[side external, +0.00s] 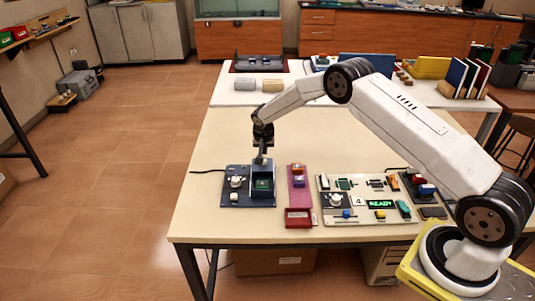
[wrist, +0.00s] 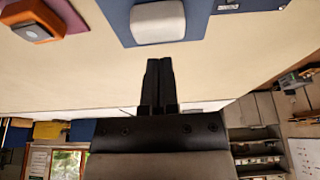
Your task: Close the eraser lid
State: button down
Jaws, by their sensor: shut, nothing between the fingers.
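A dark blue board (side external: 228,185) on the table carries a raised blue box (side external: 262,192) with a dark face and a green square on it. I take this box to be the eraser; I cannot make out its lid or how far it is open. My gripper (side external: 260,160) points down at the top back of the box, and I cannot tell whether it touches. In the wrist view my gripper (wrist: 160,62) is shut and empty, with its tips close to a white rounded block (wrist: 158,22) on a blue surface (wrist: 118,12).
A pink strip (side external: 300,198) with small blocks and a red tray (side external: 298,217) lie right of the board. Further right is a pale panel (side external: 345,207) with several parts and a green display. Books and boxes stand behind.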

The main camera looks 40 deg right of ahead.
jog(key=shift+s+a, duration=0.8)
jog(key=shift+s+a, duration=0.1)
jog(key=s+a, duration=0.5)
jog(key=shift+s+a, duration=0.5)
jog(key=shift+f, duration=0.1)
dwell(0.3)
